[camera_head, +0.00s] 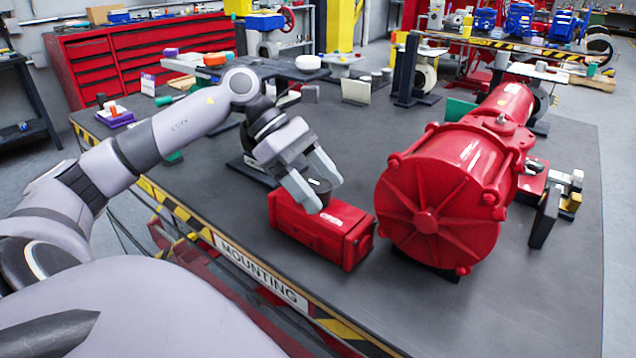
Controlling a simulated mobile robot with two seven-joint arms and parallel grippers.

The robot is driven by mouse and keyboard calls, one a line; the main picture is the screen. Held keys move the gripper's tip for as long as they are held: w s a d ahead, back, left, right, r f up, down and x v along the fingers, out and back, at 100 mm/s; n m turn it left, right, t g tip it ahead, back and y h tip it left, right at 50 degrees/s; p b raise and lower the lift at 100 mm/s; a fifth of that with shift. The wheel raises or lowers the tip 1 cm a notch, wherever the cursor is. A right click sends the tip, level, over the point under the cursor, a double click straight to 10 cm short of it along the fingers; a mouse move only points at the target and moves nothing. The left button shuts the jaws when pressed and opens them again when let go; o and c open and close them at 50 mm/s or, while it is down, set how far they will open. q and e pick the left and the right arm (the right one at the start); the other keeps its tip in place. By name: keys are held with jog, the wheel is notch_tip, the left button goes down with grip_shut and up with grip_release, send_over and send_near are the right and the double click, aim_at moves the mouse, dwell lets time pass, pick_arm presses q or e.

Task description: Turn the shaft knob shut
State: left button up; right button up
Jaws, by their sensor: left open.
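The dark round shaft knob (319,186) stands on top of the small red actuator box (322,228) in the middle of the table. My left gripper (325,196) points down at it from the upper left, its fingers open. In the picture the knob shows between the two fingertips. I cannot tell whether either finger touches it. The knob's lower part is partly hidden by the near finger. My right gripper does not show.
A large red cylindrical actuator (440,205) lies close to the right of the small box. Brass and metal fittings (568,190) stand at its right side. Tools and parts crowd the table's back edge. The dark tabletop (500,300) is clear at the front right.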

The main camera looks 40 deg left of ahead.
pick_arm(q)
jog(key=v, duration=0.7)
jog(key=shift+b, duration=0.4)
